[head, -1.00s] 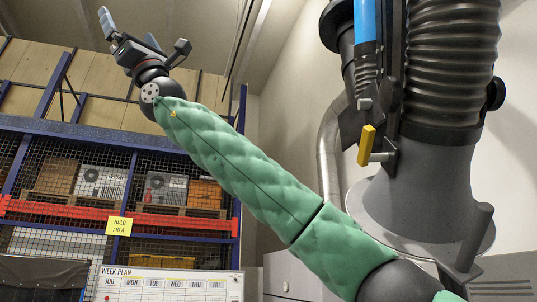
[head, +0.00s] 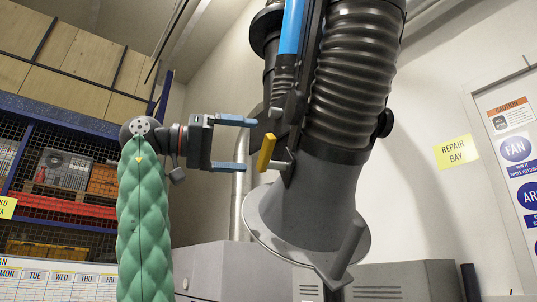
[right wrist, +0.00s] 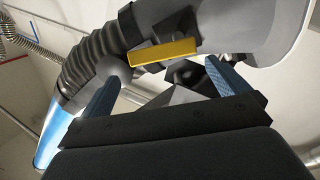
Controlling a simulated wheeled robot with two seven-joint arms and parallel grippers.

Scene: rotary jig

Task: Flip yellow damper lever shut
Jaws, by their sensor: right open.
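The yellow damper lever (head: 266,152) sits on a short metal stub on the side of the grey extraction duct (head: 300,210). It stands nearly upright, tilted slightly, in the head view. My right gripper (head: 246,144) is open just left of the lever, its blue fingers pointing right, one above and one below the lever's level. In the right wrist view the yellow lever (right wrist: 163,52) lies crosswise ahead, between and beyond the two blue fingertips. I see no contact, though the exact gap is hard to tell. My left gripper is not in view.
A black corrugated hose (head: 352,75) and a blue tube (head: 291,27) rise above the duct. The duct's wide flange (head: 262,225) lies below the lever. Grey cabinets (head: 405,280) stand low behind. Caged shelving (head: 60,170) is at the left.

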